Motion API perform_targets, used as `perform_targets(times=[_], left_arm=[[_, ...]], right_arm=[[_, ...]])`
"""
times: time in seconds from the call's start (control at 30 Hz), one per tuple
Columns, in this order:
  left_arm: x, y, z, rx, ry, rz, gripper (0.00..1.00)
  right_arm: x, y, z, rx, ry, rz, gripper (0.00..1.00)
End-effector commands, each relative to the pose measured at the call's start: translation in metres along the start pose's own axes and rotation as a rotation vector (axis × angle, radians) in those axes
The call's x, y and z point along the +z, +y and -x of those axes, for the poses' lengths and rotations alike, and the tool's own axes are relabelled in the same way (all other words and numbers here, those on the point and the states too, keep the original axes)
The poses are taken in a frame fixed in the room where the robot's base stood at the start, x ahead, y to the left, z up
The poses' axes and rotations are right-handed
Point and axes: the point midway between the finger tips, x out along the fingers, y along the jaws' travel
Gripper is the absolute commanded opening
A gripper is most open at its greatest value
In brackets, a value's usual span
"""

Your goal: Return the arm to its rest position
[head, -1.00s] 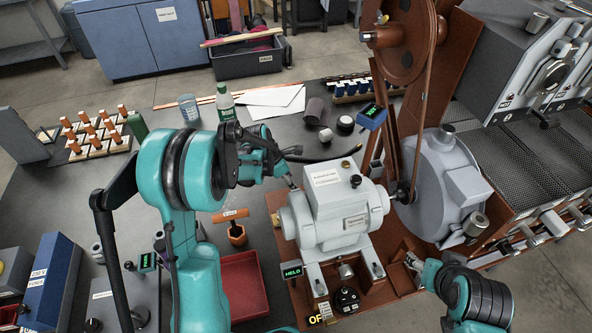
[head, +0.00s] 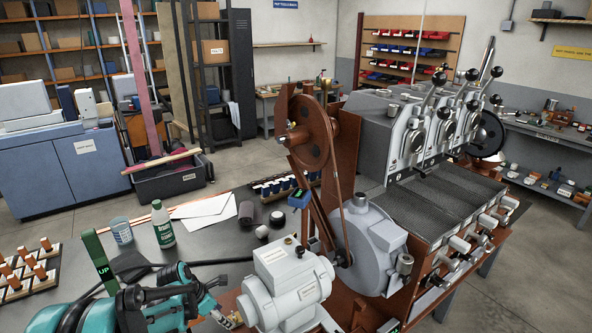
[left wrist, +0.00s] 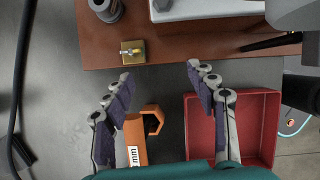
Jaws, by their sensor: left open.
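My left arm (head: 160,303), teal and black, comes in along the bottom left of the head view, its far end close to the left side of the grey motor (head: 288,285). In the left wrist view my left gripper (left wrist: 158,73) is open with nothing between its fingertips. Below it are an orange hex-ended tool (left wrist: 140,135) with a white "mm" label and a red tray (left wrist: 262,103), partly hidden by the right finger. My right gripper is not in the head view.
A brown base plate (left wrist: 100,50) with a brass fitting (left wrist: 132,52) lies ahead of the fingers. In the head view a green-labelled bottle (head: 162,225), a cup (head: 121,231) and white papers (head: 205,205) stand behind my arm.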

Motion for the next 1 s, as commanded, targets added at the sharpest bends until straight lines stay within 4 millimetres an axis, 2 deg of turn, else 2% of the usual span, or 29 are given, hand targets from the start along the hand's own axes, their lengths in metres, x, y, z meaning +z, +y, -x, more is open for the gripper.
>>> perform_targets(times=[0.37,0.57,0.77,1.0], left_arm=[[0.009,-0.023,0.04,0.05,0.018,-0.269,0.58],[0.013,-0.045,0.071,0.093,0.043,-0.513,0.58],[0.011,-0.081,0.112,0.153,0.098,-0.882,0.58],[-0.007,-0.138,0.157,0.224,0.222,-1.464,0.58]], right_arm=[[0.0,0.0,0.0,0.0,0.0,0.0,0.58],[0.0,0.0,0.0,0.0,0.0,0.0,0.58],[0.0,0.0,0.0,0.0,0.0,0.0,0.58],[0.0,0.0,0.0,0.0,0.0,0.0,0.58]])
